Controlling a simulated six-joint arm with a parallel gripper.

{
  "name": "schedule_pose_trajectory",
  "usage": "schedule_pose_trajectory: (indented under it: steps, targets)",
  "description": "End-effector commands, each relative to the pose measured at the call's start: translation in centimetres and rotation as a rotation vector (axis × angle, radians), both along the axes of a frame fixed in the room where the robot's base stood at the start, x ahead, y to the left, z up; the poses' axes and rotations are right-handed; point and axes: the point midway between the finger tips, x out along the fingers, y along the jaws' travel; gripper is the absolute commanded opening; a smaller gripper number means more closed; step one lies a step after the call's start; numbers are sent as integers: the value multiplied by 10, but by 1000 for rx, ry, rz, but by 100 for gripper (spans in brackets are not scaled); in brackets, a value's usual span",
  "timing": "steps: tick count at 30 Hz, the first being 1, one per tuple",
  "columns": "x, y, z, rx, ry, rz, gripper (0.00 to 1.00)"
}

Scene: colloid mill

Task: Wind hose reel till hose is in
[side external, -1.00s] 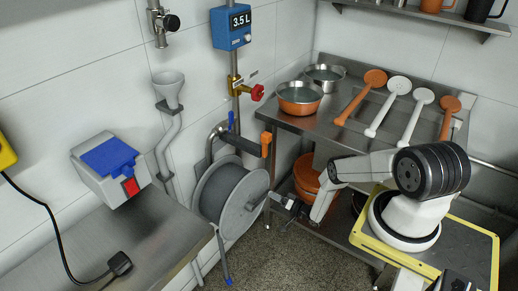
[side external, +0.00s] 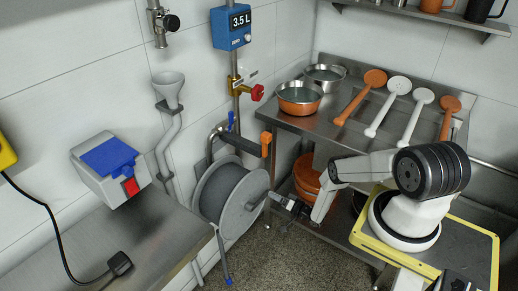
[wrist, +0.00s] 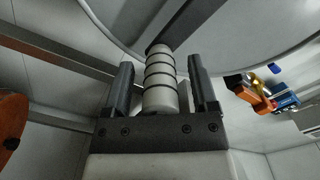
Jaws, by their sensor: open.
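The grey hose reel (side external: 228,198) stands by the wall, its round side disc facing my arm. A grey hose end with a blue tip (side external: 226,266) hangs below it toward the floor. My gripper (side external: 272,198) is at the reel's right side. In the wrist view, the pale crank handle (wrist: 160,80) with dark rings stands between the two open fingers of my gripper (wrist: 161,85). A gap shows beside the right finger; contact with the left finger is unclear. The reel disc (wrist: 250,35) is just beyond the fingertips.
A steel bench (side external: 150,240) is left of the reel. A steel table (side external: 335,130) with bowls and ladles is to the right, with an orange pot (side external: 306,172) below it. A pipe with an orange-handled valve (side external: 265,143) runs above the reel.

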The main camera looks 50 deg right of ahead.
Motion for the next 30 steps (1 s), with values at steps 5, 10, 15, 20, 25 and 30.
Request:
schedule_pose_trajectory:
  steps: [5, 10, 15, 20, 25, 30]
  targets:
    - [-11, -1, 0, 0, 2, -3, 74]
    - [-31, -1, 0, 2, 3, -4, 74]
    - [-53, -1, 0, 2, 1, -5, 74]
    - [-68, -1, 0, 1, 2, -3, 74]
    - [-75, 0, 0, 1, 2, -1, 74]
    - [-76, 0, 0, 1, 1, -1, 74]
